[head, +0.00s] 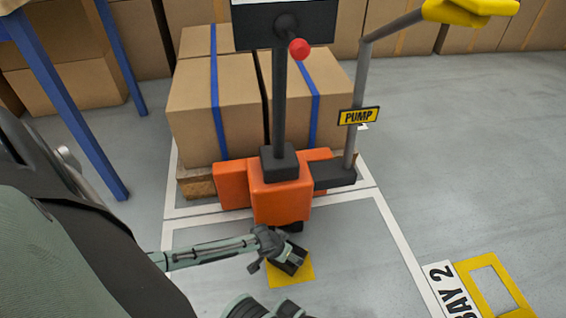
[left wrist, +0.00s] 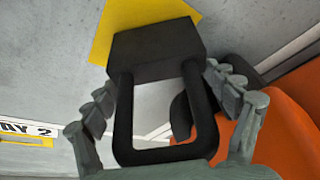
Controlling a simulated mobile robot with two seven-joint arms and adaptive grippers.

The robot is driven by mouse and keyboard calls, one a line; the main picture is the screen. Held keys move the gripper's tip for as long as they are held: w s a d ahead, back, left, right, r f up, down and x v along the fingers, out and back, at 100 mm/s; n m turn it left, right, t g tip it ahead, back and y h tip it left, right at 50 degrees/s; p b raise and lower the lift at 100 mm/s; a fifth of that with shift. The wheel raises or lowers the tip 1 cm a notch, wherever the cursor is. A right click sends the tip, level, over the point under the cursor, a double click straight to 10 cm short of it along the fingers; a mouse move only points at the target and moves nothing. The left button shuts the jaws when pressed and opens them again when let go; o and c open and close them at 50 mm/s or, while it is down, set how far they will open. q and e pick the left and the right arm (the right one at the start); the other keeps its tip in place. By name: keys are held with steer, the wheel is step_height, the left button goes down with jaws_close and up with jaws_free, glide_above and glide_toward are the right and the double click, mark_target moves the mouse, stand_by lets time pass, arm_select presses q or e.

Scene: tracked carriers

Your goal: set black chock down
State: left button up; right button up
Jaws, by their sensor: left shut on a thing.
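The black chock is a dark block with a loop handle; its block (left wrist: 155,52) and handle show large in the left wrist view. My left gripper (left wrist: 163,88) is shut on the chock, with its fingers on either side of the handle. In the head view my left gripper (head: 279,259) holds the chock (head: 292,262) over the yellow floor square (head: 288,280), in front of the orange pump truck (head: 281,200). The chock covers part of the square, which also shows in the left wrist view (left wrist: 130,22). Whether the chock touches the floor cannot be told.
A pallet (head: 197,184) of strapped cardboard boxes (head: 240,95) stands behind the truck. The truck's pump lever post (head: 352,145) rises at the right. A blue-legged table (head: 70,115) is at the left. Floor at the right is clear around the BAY 2 sign (head: 440,290).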

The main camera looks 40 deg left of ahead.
arm_select(q)
steer(key=shift+w+f, duration=0.1)
steer(key=shift+f, duration=0.1)
steer(key=o, duration=1.4)
steer(key=shift+f, duration=0.15)
steer(key=shift+o, duration=0.2)
